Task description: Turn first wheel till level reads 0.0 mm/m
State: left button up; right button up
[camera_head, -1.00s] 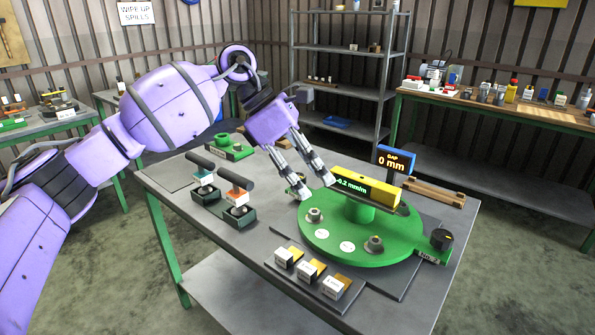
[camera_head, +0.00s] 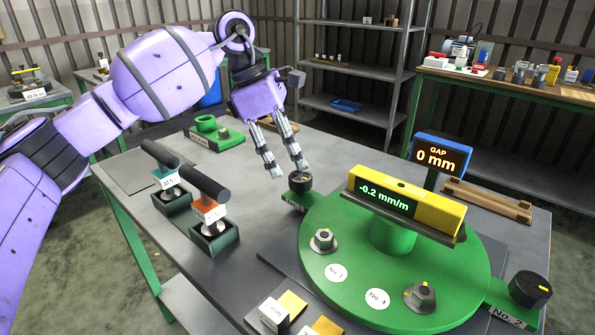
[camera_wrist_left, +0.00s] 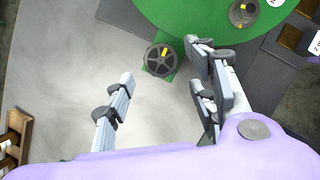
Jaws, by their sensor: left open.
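The first wheel (camera_head: 300,182) is a small black knob on a green tab at the far left edge of the green disc (camera_head: 340,290). In the left wrist view the wheel (camera_wrist_left: 159,60) shows spokes and a yellow mark, ahead of and between the fingers. My left gripper (camera_head: 285,172) is open and empty, its fingertips close to the wheel; I cannot tell whether they touch it. The yellow level (camera_head: 440,212) on the disc's post reads -0.2 mm/m. The gap display (camera_head: 441,155) reads 0 mm. My right gripper is not in view.
A second black wheel (camera_head: 530,289) sits at the disc's right. Two dark-handled tools (camera_head: 209,213) stand in holders at the left. A green fixture (camera_head: 214,133) is behind them. A wooden rack (camera_head: 487,200) lies at the right.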

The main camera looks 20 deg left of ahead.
aim_at(299, 175)
pick_arm(q)
jog(key=x, duration=0.4)
jog(key=shift+w+f, duration=0.1)
jog(key=shift+f, duration=0.1)
jog(key=shift+d+f, duration=0.2)
jog(key=shift+f, duration=0.2)
jog(key=shift+w, duration=0.1)
